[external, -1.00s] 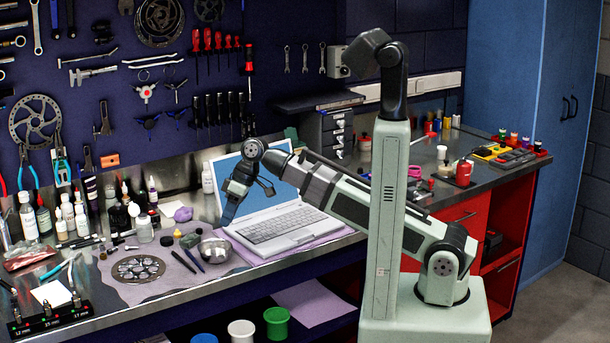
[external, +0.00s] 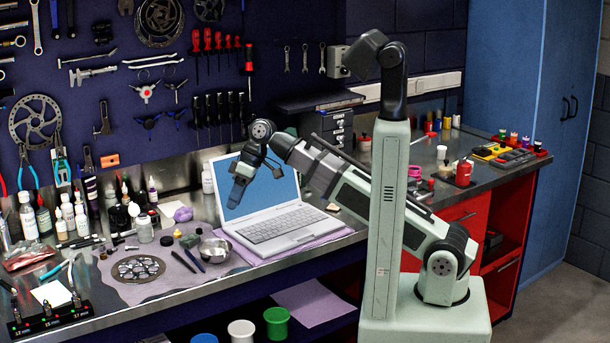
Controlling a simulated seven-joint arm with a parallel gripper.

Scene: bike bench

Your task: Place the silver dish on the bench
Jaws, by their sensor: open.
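The silver dish (external: 214,251) is a small round metal bowl. It stands upright on the grey mat (external: 180,277) on the bench (external: 345,240), just left of the laptop. My gripper (external: 238,190) is open and empty. It hangs in front of the laptop screen in the picture, above and slightly right of the dish, and apart from it. The exact gap in depth is hard to tell.
An open laptop (external: 272,228) lies on a purple cloth right of the dish. A chainring (external: 138,268), dark tools and small bottles (external: 144,228) crowd the left. A wall of hanging tools is behind. Clear mat lies in front of the dish.

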